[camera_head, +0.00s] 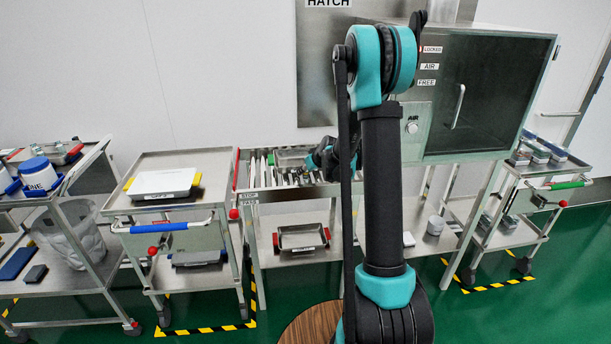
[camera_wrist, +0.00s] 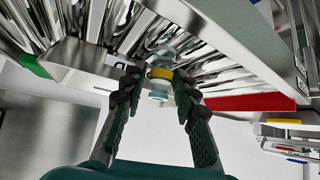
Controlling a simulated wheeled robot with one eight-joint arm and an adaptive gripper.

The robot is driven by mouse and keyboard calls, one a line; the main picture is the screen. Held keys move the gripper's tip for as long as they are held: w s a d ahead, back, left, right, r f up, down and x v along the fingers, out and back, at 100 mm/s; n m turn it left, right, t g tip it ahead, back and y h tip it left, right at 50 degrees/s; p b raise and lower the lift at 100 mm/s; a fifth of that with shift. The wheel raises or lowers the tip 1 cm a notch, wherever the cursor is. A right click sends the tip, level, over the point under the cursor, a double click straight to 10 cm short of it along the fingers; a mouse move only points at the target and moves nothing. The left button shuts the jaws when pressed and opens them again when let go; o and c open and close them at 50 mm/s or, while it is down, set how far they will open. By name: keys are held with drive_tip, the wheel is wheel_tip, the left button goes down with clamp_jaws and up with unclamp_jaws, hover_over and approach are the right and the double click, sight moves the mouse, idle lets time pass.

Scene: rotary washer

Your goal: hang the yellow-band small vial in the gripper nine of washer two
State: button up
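The yellow-band small vial (camera_wrist: 160,73) is clear with a yellow band and shows between my fingertips in the wrist view. My gripper (camera_wrist: 159,82) is closed in on the vial's sides. The vial's far end lies in front of the shiny metal of the washer rack (camera_wrist: 205,65); I cannot tell whether it touches a washer gripper. In the head view my gripper (camera_head: 325,153) is over the metal bench with the row of washer grippers (camera_head: 285,177), partly hidden by my arm. The vial cannot be made out there, and gripper nine's label is not readable.
A dark-windowed cabinet (camera_head: 475,95) stands right of my arm. A trolley with a white box (camera_head: 162,183) stands left of the bench, another (camera_head: 545,165) at the right. In the wrist view a red strip (camera_wrist: 250,102) and a green one (camera_wrist: 30,65) mark rack parts near my fingers.

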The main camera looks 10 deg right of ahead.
drive_tip(key=c, duration=0.4)
drive_tip(key=shift+c, duration=0.3)
